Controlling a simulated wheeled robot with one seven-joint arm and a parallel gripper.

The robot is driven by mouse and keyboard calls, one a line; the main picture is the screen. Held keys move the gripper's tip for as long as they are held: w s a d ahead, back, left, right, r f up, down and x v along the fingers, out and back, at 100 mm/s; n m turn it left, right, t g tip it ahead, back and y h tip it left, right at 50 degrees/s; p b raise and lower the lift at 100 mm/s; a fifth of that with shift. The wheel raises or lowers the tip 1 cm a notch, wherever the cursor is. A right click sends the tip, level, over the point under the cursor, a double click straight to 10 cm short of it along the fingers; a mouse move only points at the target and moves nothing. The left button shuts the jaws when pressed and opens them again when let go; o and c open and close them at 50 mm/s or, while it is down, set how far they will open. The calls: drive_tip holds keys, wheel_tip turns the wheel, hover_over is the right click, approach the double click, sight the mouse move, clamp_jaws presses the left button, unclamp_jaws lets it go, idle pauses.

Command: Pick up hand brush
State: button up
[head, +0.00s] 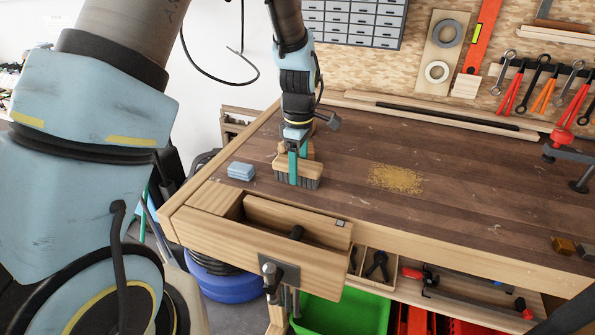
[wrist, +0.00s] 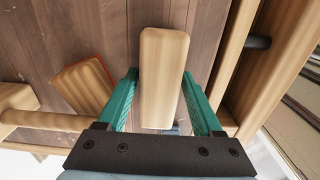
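The hand brush (head: 312,172) has a pale wooden body with dark bristles below. It stands on the bench top near the left end, behind the open drawer. My gripper (head: 297,168) reaches down over it, one green finger in front of the brush. In the wrist view, the wooden top of the brush (wrist: 163,75) lies between the two green fingers of my gripper (wrist: 160,88). The fingers straddle it with what look like narrow gaps, so the gripper appears open. The brush's bristles are hidden in the wrist view.
Blue pads (head: 241,171) lie left of the brush. A wooden block with an orange edge (wrist: 84,88) lies beside the left finger in the wrist view. The bench's middle, around a sawdust patch (head: 396,179), is clear.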

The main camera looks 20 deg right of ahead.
sight(299, 162)
clamp_jaws()
idle(0.3)
wheel_tip(299, 162, up, 10)
drive_tip(key=shift+r+b, duration=0.1)
drive_tip(key=shift+b, duration=1)
